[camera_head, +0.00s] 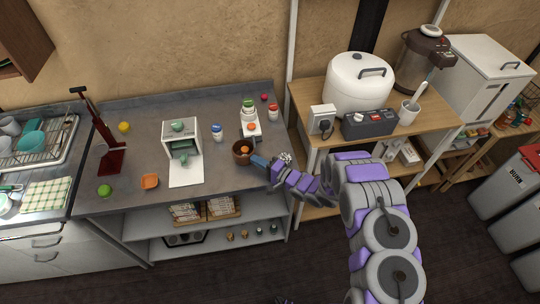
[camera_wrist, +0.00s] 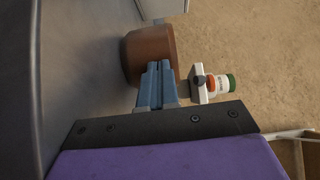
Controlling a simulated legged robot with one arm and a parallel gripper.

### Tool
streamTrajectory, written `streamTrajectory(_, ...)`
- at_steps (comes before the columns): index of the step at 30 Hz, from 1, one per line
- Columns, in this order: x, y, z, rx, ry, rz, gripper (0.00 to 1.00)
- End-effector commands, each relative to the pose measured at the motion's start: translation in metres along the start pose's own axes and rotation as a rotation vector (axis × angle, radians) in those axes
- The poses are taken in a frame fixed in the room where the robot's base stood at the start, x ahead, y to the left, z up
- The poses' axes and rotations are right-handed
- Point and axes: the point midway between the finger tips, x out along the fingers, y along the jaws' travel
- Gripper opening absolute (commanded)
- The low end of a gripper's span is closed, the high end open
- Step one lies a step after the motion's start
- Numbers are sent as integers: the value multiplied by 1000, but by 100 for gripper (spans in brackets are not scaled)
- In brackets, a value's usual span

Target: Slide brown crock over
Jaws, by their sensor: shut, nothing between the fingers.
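The brown crock (camera_head: 240,158) stands upright on the grey counter, near its front right part. Something orange (camera_head: 244,150) shows in its mouth. My gripper (camera_head: 256,160) is at the crock's right side, low over the counter, with its fingers together and empty. In the wrist view the crock (camera_wrist: 146,48) is just beyond the closed blue fingertips (camera_wrist: 160,66). The fingertips overlap the crock's edge in that view; I cannot tell whether they touch it.
Behind the crock, a white stand (camera_head: 250,126) holds small jars. A blue-labelled jar (camera_head: 216,132) and a white box-like stand (camera_head: 182,137) are to the left. Counter between crock and white sheet (camera_head: 186,172) is clear.

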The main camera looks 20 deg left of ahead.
Motion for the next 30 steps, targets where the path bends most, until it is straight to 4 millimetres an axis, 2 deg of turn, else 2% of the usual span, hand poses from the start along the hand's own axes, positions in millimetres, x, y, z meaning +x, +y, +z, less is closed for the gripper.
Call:
streamTrajectory(1,6,-5,9,3,-3,1,0)
streamTrajectory(7,30,-6,36,4,-2,-4,0)
streamTrajectory(14,33,1,34,1,2,2,0)
streamTrajectory(23,38,0,39,1,1,2,0)
streamTrajectory(30,34,-1,37,2,3,-3,0)
